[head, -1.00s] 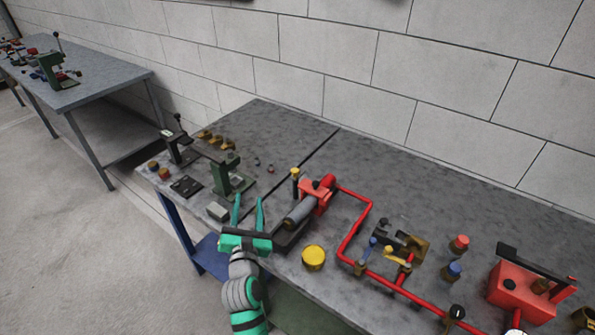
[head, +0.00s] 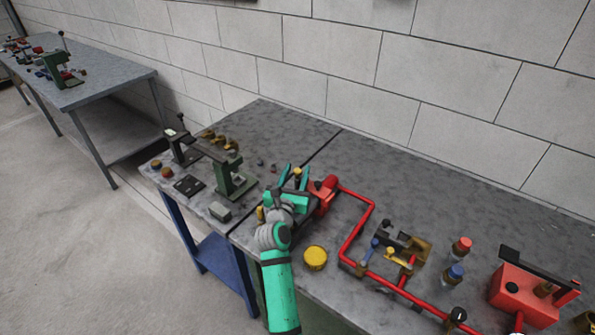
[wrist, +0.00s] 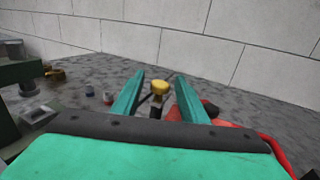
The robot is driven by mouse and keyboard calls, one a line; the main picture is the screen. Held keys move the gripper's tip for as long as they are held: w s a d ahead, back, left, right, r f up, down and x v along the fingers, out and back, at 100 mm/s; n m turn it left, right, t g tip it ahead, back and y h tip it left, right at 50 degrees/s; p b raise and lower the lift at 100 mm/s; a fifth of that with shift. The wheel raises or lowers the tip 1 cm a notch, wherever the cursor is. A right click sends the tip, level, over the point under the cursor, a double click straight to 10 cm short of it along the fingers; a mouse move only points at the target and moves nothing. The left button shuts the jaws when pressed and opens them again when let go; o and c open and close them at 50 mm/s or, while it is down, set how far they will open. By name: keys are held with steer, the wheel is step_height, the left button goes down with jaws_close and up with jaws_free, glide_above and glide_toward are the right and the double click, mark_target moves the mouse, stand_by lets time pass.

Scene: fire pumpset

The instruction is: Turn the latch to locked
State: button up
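My gripper (head: 295,171) is open, with two teal fingers apart over the bench beside the red pump. In the wrist view my gripper (wrist: 159,75) shows a yellow-topped knob (wrist: 160,88) on a dark post between its fingers, with gaps on both sides. I cannot tell whether the knob lies within finger reach or beyond it. The same yellow top (head: 298,171) shows in the head view by the fingertips. The red pump body (head: 324,193) is partly hidden by my wrist. I cannot tell for certain which part is the latch or its position.
A green press (head: 232,180) stands left of my gripper. Red piping (head: 352,235) runs right from the pump. A yellow cap (head: 315,258) lies nearer the front edge. A red box with a black lever (head: 522,290) stands at right. The block wall is behind the bench.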

steer(key=shift+w+d, duration=0.1)
steer(key=shift+w, duration=0.35)
steer(key=c, duration=1)
steer(key=shift+m+h, duration=0.3)
steer(key=shift+h, duration=0.1)
steer(key=m+g+h, duration=0.1)
steer(key=m+h, duration=0.1)
steer(key=h, duration=0.1)
steer(key=m+g+h, duration=0.2)
steer(key=shift+a+r+h, duration=0.1)
steer(key=shift+a+h, duration=0.1)
steer(key=shift+h, duration=0.2)
steer(key=m+g+h, duration=0.3)
steer(key=g, duration=0.1)
steer(key=shift+m+h, duration=0.3)
steer(key=shift+h, duration=0.1)
steer(key=shift+d+m+g+h, duration=0.1)
steer(key=shift+m+g+h, duration=1.1)
steer(key=shift+g, duration=0.8)
steer(key=shift+m+g, duration=0.7)
